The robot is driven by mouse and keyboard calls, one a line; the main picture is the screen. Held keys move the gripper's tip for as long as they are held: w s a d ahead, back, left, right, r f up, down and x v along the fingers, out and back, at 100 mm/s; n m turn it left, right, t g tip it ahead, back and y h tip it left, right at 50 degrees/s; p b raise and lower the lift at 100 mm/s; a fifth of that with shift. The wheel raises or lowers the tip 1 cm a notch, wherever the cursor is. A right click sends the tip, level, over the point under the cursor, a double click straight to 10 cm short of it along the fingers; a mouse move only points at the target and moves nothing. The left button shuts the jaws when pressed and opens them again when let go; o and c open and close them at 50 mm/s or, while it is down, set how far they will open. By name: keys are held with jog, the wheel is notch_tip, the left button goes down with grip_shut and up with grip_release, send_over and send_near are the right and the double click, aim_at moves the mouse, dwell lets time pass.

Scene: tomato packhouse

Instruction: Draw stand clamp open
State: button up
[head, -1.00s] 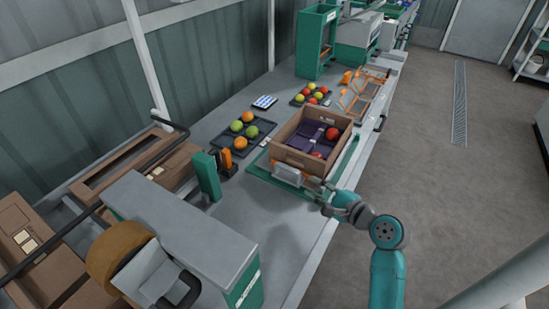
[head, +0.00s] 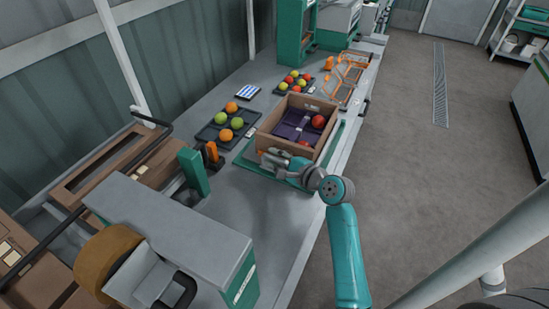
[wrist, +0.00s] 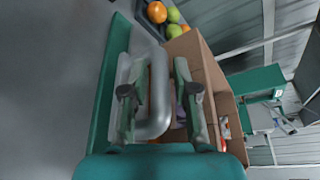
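The stand clamp shows in the wrist view as a rounded grey bar (wrist: 160,95), bent like a handle. It lies between the two fingers of my gripper (wrist: 157,68), which stand apart on either side of it. I see no clear grip on the bar. In the head view my gripper (head: 277,160) is low at the near side of a cardboard crate (head: 288,154). There it largely hides the clamp. The crate sits on a green stand (head: 334,142) on the grey bench.
The crate holds a purple insert and red tomatoes (head: 318,121). A dark tray (head: 216,143) of green and orange tomatoes lies to its left, with another tray (head: 280,90) behind. A green post (head: 194,172) stands near. Bare bench lies in front.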

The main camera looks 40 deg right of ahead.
jog(key=shift+w, duration=0.15)
jog(key=shift+c, duration=0.3)
grip_shut()
jog(key=shift+s+a+f, duration=0.1)
jog(key=shift+s+a, duration=0.15)
jog(key=shift+a, duration=0.4)
jog(key=shift+s+a+r, duration=0.1)
jog(key=shift+s+a, duration=0.1)
jog(key=shift+a, duration=0.45)
jog(key=shift+s+a+f, duration=0.1)
jog(key=shift+s+a, duration=0.15)
jog(key=shift+a, duration=0.4)
jog(key=shift+o, duration=0.3)
grip_release()
jog(key=shift+a, duration=0.1)
jog(key=v, duration=1.2)
